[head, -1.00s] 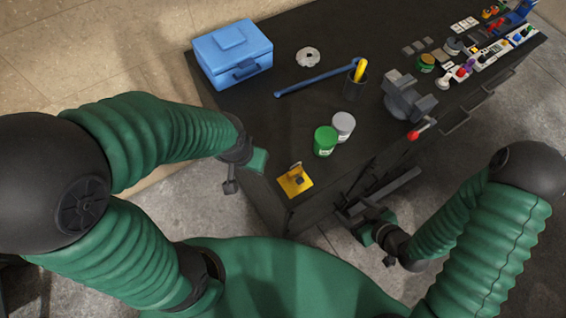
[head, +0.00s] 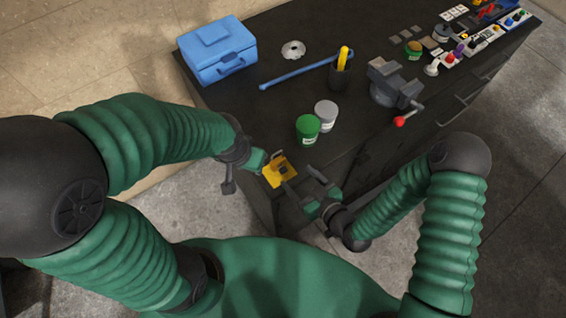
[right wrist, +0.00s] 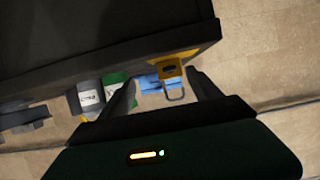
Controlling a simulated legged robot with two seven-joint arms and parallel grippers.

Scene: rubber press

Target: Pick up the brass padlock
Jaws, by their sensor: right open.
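In the right wrist view a yellow block with a dark spot (right wrist: 170,68) and a grey loop (right wrist: 176,96) shows between the fingers; I cannot tell plate from padlock body there. My right gripper (head: 301,184) is open beside the plate, its fingers pointing at it, holding nothing visible. My left gripper (head: 242,172) is left of the plate; its fingers are unclear.
A green can (head: 308,129) and a grey can (head: 326,114) stand just behind the plate. A blue toolbox (head: 217,51), a blue bar (head: 295,74), a dark cup (head: 340,77) and a vise (head: 393,85) are farther back. The bench (head: 350,148) is clear right of the cans.

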